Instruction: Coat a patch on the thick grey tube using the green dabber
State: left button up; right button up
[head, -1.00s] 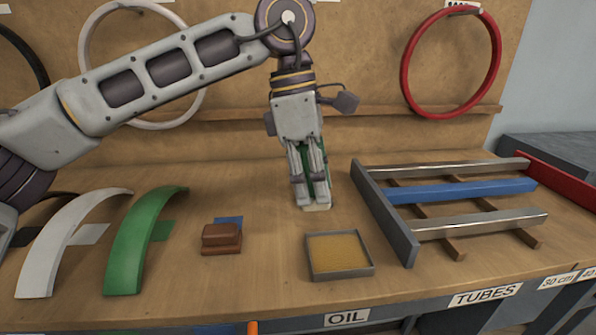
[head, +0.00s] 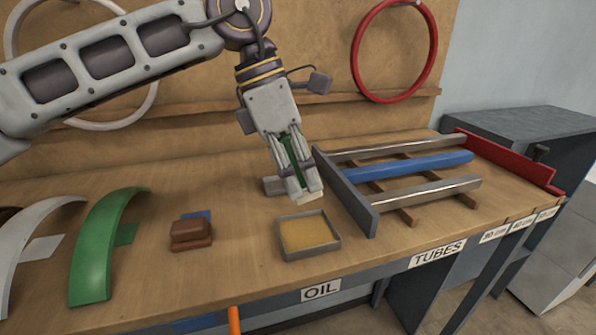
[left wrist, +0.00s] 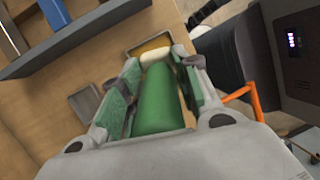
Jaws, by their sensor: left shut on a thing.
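My left gripper (head: 298,178) is shut on the green dabber (head: 289,153). The dabber points down with its pale pad (head: 308,198) at the bottom. The pad is just behind the square grey oil tray (head: 337,247), apparently above the table. In the left wrist view, the green dabber body (left wrist: 160,100) lies between the fingers, and its pad (left wrist: 155,55) overlaps the tray's edge in the picture. My right gripper is out of view.
A blue tube (head: 415,166) lies between the grey ones. The rack's grey end board (head: 345,193) stands right of the dabber. A small grey block (head: 274,186) sits left of it. A brown block (head: 191,234) and green fender (head: 100,250) lie further left.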

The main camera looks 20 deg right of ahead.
pick_arm(q)
jog(key=shift+d+f, duration=0.15)
jog(key=shift+f, duration=0.1)
jog(key=shift+f+b, duration=0.6)
jog(key=shift+f, duration=0.05)
jog(key=shift+f+b, duration=1.3)
jog(key=shift+f, duration=0.85)
jog(key=shift+f+b, duration=0.55)
jog(key=shift+f, duration=0.15)
dwell(1.8)
jog(key=shift+r, duration=0.15)
jog(key=shift+r+p, duration=2.15)
jog(key=shift+r, duration=1.35)
